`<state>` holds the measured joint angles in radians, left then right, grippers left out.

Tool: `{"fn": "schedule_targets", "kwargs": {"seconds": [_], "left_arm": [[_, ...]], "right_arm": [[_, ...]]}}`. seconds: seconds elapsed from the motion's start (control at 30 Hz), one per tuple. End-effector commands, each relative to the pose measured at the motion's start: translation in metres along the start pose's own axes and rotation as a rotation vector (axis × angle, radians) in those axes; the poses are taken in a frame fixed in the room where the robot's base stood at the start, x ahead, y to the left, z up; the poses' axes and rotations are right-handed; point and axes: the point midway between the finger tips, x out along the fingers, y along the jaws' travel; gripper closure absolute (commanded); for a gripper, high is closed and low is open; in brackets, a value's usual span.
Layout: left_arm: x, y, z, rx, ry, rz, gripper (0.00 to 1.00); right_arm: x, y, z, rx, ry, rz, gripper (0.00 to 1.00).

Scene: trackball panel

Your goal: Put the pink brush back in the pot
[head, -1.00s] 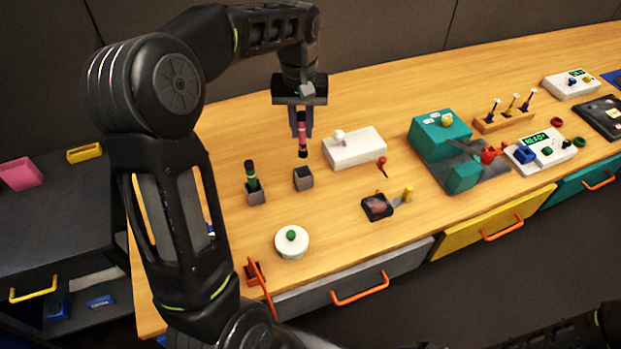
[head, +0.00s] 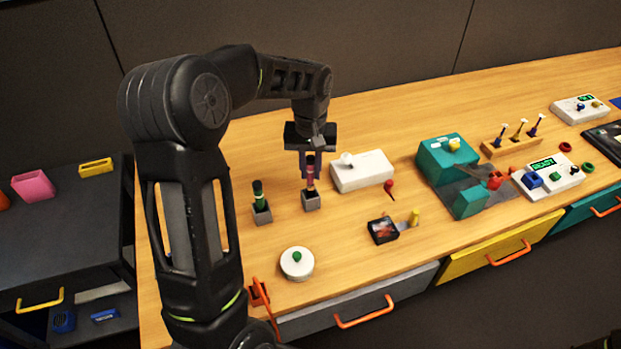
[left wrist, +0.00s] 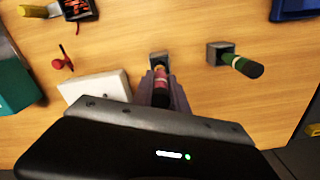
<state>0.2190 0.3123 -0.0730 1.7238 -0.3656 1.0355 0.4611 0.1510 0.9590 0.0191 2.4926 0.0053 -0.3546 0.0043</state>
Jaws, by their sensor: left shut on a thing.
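My left gripper (head: 309,172) points down and is shut on the pink brush (head: 310,177), which is upright with a dark top end and a pink band. The brush stands directly over a small grey pot (head: 311,202), and its lower end meets the pot's mouth. I cannot tell how deep it sits. In the left wrist view the pink brush (left wrist: 161,86) shows between the fingers, with the grey pot (left wrist: 158,60) just beyond. My right gripper is not in view.
A green brush (head: 258,191) stands in a second grey pot (head: 262,214) just left. A white box (head: 362,172) is close on the right. A round white dish with a green knob (head: 297,263) lies nearer the front. The wood around the pots is clear.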

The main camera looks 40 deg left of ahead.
Motion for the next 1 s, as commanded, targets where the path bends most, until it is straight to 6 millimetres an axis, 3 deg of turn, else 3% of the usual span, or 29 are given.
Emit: {"fn": "schedule_targets", "kwargs": {"seconds": [0.2, 0.5, 0.87, 0.9, 1.0], "left_arm": [[0.002, 0.0, 0.0, 0.0, -0.001, 0.0, 1.0], [0.036, 0.0, 0.0, -0.001, -0.002, 0.0, 1.0], [0.041, 0.0, 0.0, 0.0, 0.0, 0.0, 1.0], [0.041, 0.0, 0.0, 0.0, 0.0, 0.0, 0.81], [0.04, 0.0, 0.0, 0.0, 0.0, 0.0, 0.72]], "right_arm": [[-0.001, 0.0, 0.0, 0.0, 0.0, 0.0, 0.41], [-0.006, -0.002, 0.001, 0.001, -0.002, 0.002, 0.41], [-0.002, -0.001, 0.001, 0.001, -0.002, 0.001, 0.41], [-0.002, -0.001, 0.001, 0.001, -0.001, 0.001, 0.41], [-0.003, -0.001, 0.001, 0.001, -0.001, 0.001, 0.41]]}}
